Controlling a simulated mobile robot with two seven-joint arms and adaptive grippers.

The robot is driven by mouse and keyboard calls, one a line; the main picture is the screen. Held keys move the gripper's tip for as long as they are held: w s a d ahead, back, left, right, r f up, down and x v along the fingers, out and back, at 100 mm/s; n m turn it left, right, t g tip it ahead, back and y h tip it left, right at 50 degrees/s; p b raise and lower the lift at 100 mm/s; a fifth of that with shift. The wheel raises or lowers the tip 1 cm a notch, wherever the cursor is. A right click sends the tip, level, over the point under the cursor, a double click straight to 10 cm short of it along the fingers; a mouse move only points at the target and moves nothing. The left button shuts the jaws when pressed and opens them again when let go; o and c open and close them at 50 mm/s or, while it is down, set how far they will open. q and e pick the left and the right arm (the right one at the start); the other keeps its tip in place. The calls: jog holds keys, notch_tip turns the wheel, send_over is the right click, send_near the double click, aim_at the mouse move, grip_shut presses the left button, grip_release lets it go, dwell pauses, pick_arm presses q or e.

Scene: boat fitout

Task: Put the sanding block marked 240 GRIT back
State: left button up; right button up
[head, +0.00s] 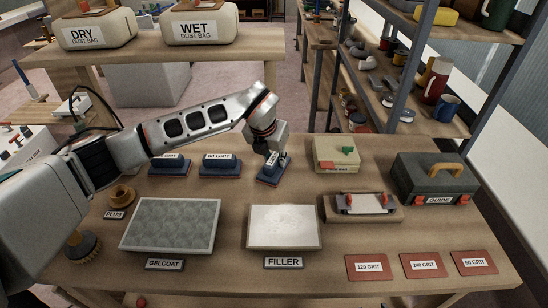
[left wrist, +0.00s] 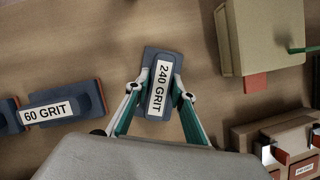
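The sanding block marked 240 GRIT (head: 267,181) is dark blue with a red underside and stands at the back middle of the bench, turned at an angle. In the left wrist view the block (left wrist: 152,57) shows its white label between my fingers. My left gripper (head: 273,158) is over it from above, its fingertips (left wrist: 162,88) against both sides of the raised grip. I cannot tell whether the block is clear of the bench. A red mat marked 240 GRIT (head: 421,275) lies at the front right. My right gripper is not in view.
Two similar blocks, one marked 60 GRIT (head: 220,171), stand to the left. Red mats marked 120 GRIT (head: 371,276) and 60 GRIT (head: 474,272) flank the 240 mat. A beige box (head: 325,157), a wooden holder (head: 384,214), a GUIDE case (head: 424,180) and a FILLER panel (head: 284,243) stand nearby.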

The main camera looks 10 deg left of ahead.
pick_arm(q)
jog(key=shift+o, duration=1)
jog(key=shift+r, duration=0.3)
jog(key=v, duration=1.1)
jog(key=shift+r+b, duration=0.35)
jog(key=shift+b, duration=0.05)
jog(key=shift+s+a, duration=0.1)
